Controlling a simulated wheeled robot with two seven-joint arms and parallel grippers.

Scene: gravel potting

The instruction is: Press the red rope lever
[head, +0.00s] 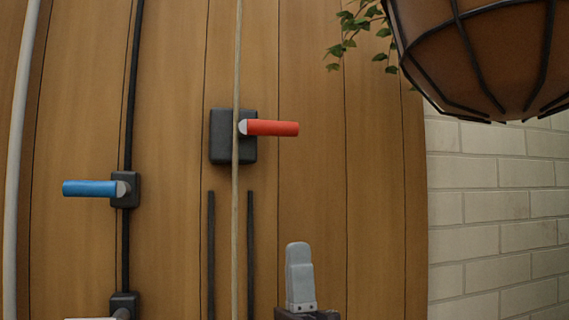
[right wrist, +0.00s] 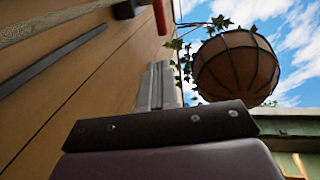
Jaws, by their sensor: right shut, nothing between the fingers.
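The red lever (head: 271,128) sticks out to the right from a dark block (head: 220,136) on the wooden wall, level, with a pale rope (head: 236,220) running vertically past it. In the right wrist view the red lever (right wrist: 160,15) shows at the top edge, partly cut off. My right gripper (head: 299,250) is below and slightly right of the lever, fingers pointing up, shut and empty, apart from the lever. Its fingers also show in the right wrist view (right wrist: 157,85). My left gripper is not in view.
A blue lever (head: 90,188) points left on a black pipe at the left. A white handle (head: 92,319) is cut off below it. A hanging basket (head: 490,50) with ivy fills the upper right. Two dark vertical rails (head: 250,250) flank the rope. A brick wall (head: 490,210) stands right.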

